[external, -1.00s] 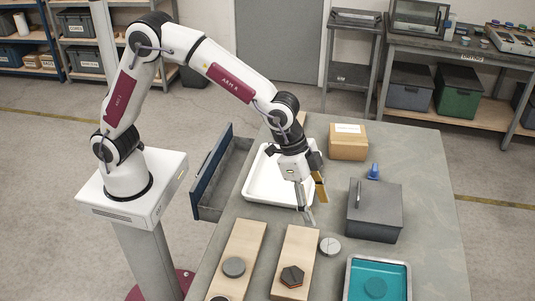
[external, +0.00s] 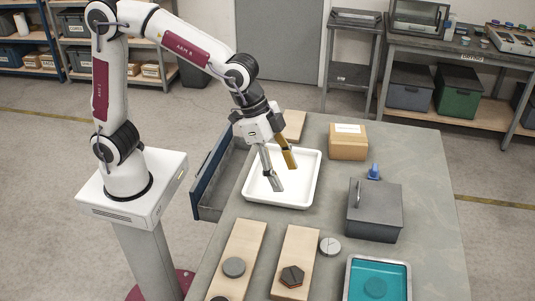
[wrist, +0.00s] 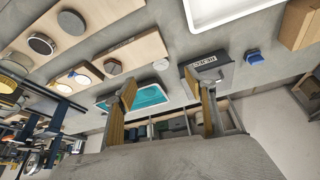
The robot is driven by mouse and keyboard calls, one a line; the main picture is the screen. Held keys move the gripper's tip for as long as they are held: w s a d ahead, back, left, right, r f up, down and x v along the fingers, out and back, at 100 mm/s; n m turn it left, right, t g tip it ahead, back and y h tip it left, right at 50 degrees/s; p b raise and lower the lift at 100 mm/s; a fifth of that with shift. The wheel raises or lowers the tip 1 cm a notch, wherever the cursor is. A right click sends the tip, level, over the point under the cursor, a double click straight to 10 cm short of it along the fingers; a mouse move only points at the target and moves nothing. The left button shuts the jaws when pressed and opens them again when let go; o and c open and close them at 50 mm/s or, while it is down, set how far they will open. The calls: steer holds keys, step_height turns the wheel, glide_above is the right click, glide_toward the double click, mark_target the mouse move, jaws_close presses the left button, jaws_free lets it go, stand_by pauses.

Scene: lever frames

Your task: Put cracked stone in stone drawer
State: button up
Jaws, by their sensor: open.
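A round grey stone (external: 330,246) with a line across its top, which looks like a crack, lies on the table right of the light wooden boards. It also shows in the wrist view (wrist: 161,64). An open drawer (external: 207,180) with a blue front juts from the table's left side; what I see of its inside looks empty, and no label is readable. My gripper (external: 283,176) is open and empty, over the white tray (external: 248,189), with its fingers angled down. In the wrist view its fingers (wrist: 165,103) are wide apart with nothing between them.
Boards (external: 245,245) carry a round grey stone (external: 234,267), a dark hexagonal one (external: 292,276) and others. A teal-filled tray (external: 350,281), a grey lidded box (external: 375,220), a blue object (external: 374,172) and a carton (external: 348,142) stand right. Bare table lies between.

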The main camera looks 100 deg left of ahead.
steer(key=s+a+r+n, duration=0.1)
steer(key=s+a, duration=0.1)
steer(key=s, duration=1.2)
steer(key=s+a+r+n+y, duration=0.1)
steer(key=s+a, duration=0.1)
steer(key=s, duration=1.3)
steer(key=shift+a+r+t, duration=0.4)
steer(key=shift+o, duration=0.5)
steer(key=shift+f, duration=0.1)
